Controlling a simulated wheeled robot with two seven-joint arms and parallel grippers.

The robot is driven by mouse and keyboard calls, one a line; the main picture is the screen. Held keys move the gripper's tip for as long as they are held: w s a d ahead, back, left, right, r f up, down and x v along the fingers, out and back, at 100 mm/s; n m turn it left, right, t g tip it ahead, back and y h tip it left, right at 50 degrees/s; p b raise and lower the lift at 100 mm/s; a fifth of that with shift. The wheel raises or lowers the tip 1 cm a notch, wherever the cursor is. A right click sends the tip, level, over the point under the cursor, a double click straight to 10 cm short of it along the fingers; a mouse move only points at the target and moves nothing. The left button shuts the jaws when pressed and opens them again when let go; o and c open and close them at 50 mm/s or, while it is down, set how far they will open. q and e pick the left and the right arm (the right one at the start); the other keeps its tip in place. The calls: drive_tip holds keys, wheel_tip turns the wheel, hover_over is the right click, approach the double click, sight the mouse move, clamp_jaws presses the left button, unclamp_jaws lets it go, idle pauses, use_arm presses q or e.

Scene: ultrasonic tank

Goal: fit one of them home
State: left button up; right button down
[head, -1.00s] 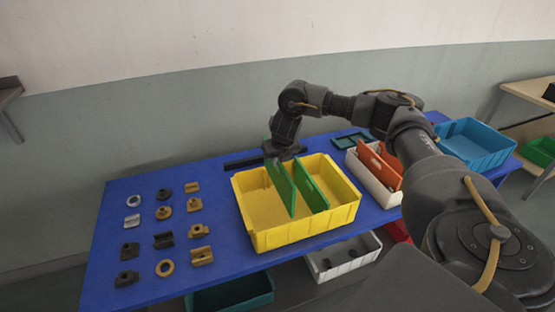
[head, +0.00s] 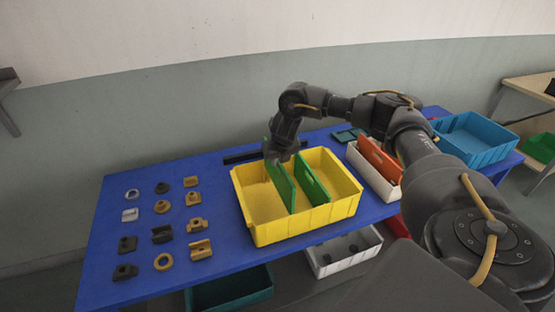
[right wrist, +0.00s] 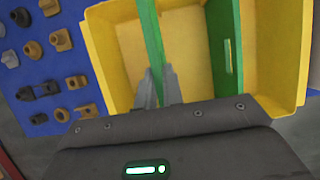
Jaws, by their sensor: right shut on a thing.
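A yellow bin (head: 305,223) stands on the blue table. My right gripper (head: 276,158) is over its far wall, shut on the upper edge of a green divider (head: 281,190). The held divider is upright and reaches down inside the bin; its lower edge is hidden, so I cannot tell whether it touches the floor or sits in slots. A second green divider (head: 312,183) stands inside the bin to its right, roughly parallel. In the right wrist view the fingers (right wrist: 159,85) clasp the held divider (right wrist: 150,32), with a gap to the second divider (right wrist: 225,50). My left gripper is out of view.
Several small metal and brass-coloured parts (head: 163,235) lie in rows left of the bin. A white bin (head: 376,181) with an orange panel (head: 380,158) stands right of it. A blue bin (head: 475,140) is farther right. A grey-white bin (head: 345,252) sits below the table.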

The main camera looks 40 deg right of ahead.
sight(282, 166)
drive_tip(key=shift+f+b, duration=3.1)
drive_tip(key=shift+f, duration=1.65)
drive_tip(key=c, duration=1.5)
unclamp_jaws()
drive_tip(key=shift+o, duration=0.2)
drive_tip(key=p+v, duration=0.1)
drive_tip(key=v, duration=0.9)
drive_tip(key=shift+w, duration=0.1)
drive_tip(key=shift+s+a+r+p, duration=0.15)
drive_tip(key=shift+s+r+p, duration=0.15)
drive_tip(key=shift+r, duration=0.05)
